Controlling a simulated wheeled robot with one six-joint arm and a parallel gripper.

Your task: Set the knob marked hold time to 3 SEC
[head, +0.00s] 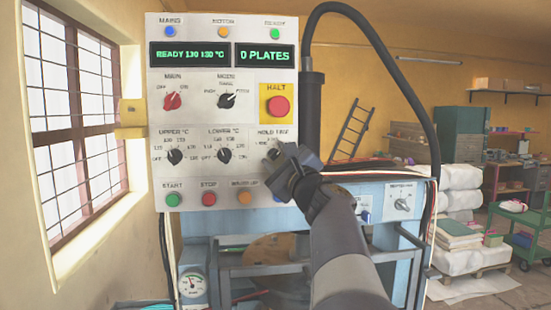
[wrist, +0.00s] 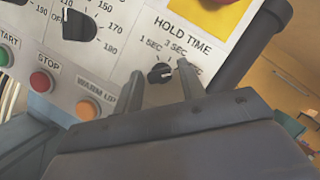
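The hold time knob (wrist: 160,73) is a small black knob on the white control panel (wrist: 222,42). In the wrist view the labels 1 SEC and 3 SEC show above it, and a third label to its right is partly hidden by a finger. I cannot tell clearly which mark the knob points at. My gripper (wrist: 159,69) is open, with one finger on each side of the knob; contact cannot be made out. In the head view my gripper (head: 279,163) is at the lower right of the panel, covering part of the hold time dial.
The red halt button (head: 278,106) is just above the dial. The lower °C knob (head: 224,156) is to the left, and the orange warm up button (head: 244,198) is below left. A thick black cable (head: 400,75) arches at the panel's right.

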